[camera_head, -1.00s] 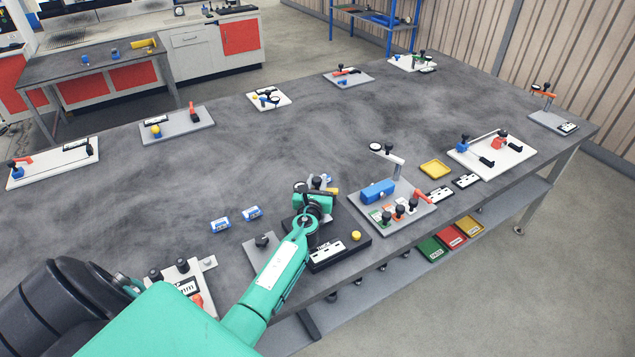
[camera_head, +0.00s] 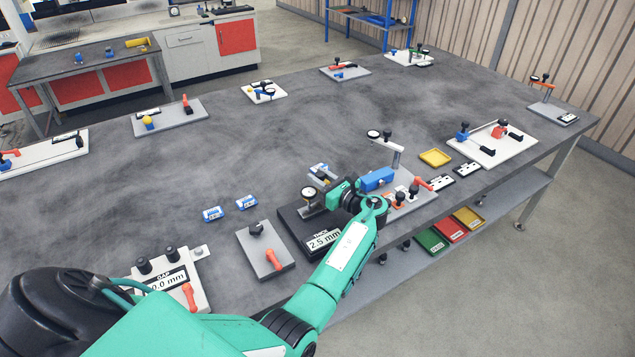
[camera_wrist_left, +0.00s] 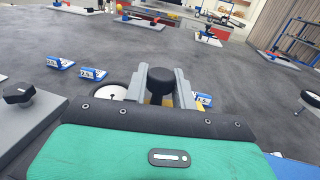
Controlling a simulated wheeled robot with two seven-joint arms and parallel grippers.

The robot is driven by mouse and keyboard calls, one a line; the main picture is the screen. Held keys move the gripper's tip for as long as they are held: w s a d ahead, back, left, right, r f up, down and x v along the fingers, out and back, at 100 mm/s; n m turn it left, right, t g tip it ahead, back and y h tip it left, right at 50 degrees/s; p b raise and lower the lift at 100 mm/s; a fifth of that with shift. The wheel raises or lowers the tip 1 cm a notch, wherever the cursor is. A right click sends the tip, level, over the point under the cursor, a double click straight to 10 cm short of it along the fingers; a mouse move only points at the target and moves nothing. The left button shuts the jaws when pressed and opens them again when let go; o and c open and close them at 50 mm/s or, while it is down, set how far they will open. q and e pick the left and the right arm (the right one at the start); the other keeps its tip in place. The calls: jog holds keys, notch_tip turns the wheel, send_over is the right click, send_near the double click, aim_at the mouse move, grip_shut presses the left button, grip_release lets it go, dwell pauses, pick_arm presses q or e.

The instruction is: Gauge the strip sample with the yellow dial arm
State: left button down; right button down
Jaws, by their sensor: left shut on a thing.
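The thickness gauge has a dark base (camera_head: 288,222), a white plate reading 2.5 mm (camera_head: 325,240) and a round white dial (camera_head: 308,193). The dial also shows in the left wrist view (camera_wrist_left: 112,92). My left gripper (camera_head: 320,200) is at the gauge beside the dial. In the left wrist view its two grey fingers (camera_wrist_left: 162,88) are shut on a black knob (camera_wrist_left: 161,80). Blue-and-white labelled blocks (camera_head: 212,213) lie left of and behind the gauge. I cannot tell which piece is the strip sample. The yellow arm is mostly hidden by my gripper. My right gripper is not in view.
A grey plate with a red handle (camera_head: 268,262) and a white gap fixture (camera_head: 172,280) stand left of the gauge. A grey fixture with a blue block (camera_head: 377,180) is close on the right, near my forearm. The table's middle is clear.

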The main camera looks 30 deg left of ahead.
pick_arm(q)
jog(key=shift+d+n+g+y+b, duration=0.2)
jog(key=shift+n+g+b, duration=0.25)
jog(key=shift+g, duration=0.35)
jog(key=shift+d+n+g+y+b, duration=0.1)
jog(key=shift+d+n+g+b, duration=0.2)
jog(key=shift+n+g, duration=0.4)
jog(key=c, duration=1.2)
grip_release()
jog(key=shift+o, duration=0.2)
jog(key=shift+d, duration=0.25)
jog(key=d+b, duration=0.1)
jog(key=d, duration=0.3)
jog(key=d+b, duration=0.1)
jog(key=d, duration=0.3)
jog(key=d+b, duration=0.1)
jog(key=d, duration=0.3)
jog(key=shift+s+d+b, duration=0.2)
jog(key=shift+s+b, duration=0.1)
jog(key=shift+d, duration=0.45)
